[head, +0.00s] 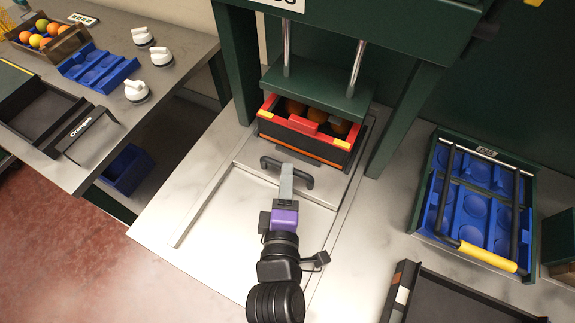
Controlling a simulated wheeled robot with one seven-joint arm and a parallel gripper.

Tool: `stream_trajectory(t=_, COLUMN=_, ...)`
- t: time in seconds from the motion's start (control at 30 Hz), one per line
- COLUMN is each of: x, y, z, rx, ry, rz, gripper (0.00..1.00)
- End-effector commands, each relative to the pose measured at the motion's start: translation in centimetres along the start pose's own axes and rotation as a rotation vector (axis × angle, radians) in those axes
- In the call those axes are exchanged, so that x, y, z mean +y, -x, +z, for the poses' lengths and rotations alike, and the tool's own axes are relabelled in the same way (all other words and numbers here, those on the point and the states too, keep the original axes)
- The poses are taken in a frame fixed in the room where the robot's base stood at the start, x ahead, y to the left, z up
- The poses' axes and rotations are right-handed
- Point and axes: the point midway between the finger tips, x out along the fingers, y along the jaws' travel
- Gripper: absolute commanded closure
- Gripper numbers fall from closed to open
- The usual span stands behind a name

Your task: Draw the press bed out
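The press bed (337,180) is a grey metal plate at the foot of the green press. A dark bar handle (304,180) stands at its front edge. A black crate with a red front piece and yellow corners (325,150) sits on the bed under the green press plate (315,95), with several orange fruits partly showing inside. My gripper (287,168) reaches from the front to the middle of the handle and overlaps it. Its fingers appear as one narrow grey shape, so I cannot tell whether they grip the handle.
The grey counter in front of the bed is clear, with a rail (205,207) at left. A green rack with blue trays (435,195) and a black tray (450,300) lie right. A left table holds a fruit crate (68,48), white-knobbed items (136,91) and a blue tray (115,70).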

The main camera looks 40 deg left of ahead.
Motion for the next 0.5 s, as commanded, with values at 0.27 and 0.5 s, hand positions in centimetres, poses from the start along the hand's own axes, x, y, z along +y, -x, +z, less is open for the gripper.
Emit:
stream_trajectory(t=0.27, x=0.0, y=-3.1, z=0.1, rx=-0.001, ry=0.0, rz=0.001, gripper=0.64)
stream_trajectory(t=0.5, x=0.0, y=-3.7, z=0.0, rx=0.0, ry=-0.001, rz=0.001, gripper=0.64)
